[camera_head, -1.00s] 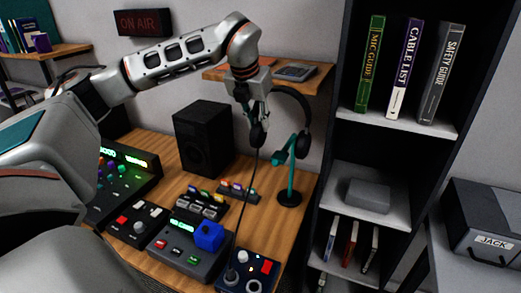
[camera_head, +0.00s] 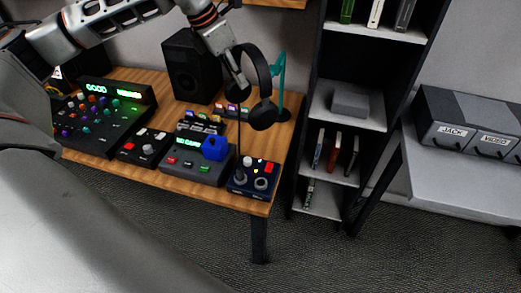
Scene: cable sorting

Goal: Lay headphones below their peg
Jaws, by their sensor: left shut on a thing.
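My left gripper (camera_head: 238,82) reaches down over the desk and is shut on the black headphones (camera_head: 266,72). The headphones hang in the air with the curved band up and an ear cup (camera_head: 263,115) low on the right. The other cup is partly hidden by my gripper. A thin dark cable hangs from them toward the desk front. The teal peg stand (camera_head: 281,68) stands just behind and to the right of the headphones, partly covered by them. My right gripper is not in view.
The wooden desk (camera_head: 235,200) holds a black speaker (camera_head: 191,65), a mixer (camera_head: 98,115), a box with a blue knob block (camera_head: 214,148) and a small control box (camera_head: 254,176). A dark shelf (camera_head: 348,103) stands right of the desk. A side table holds grey boxes (camera_head: 452,130).

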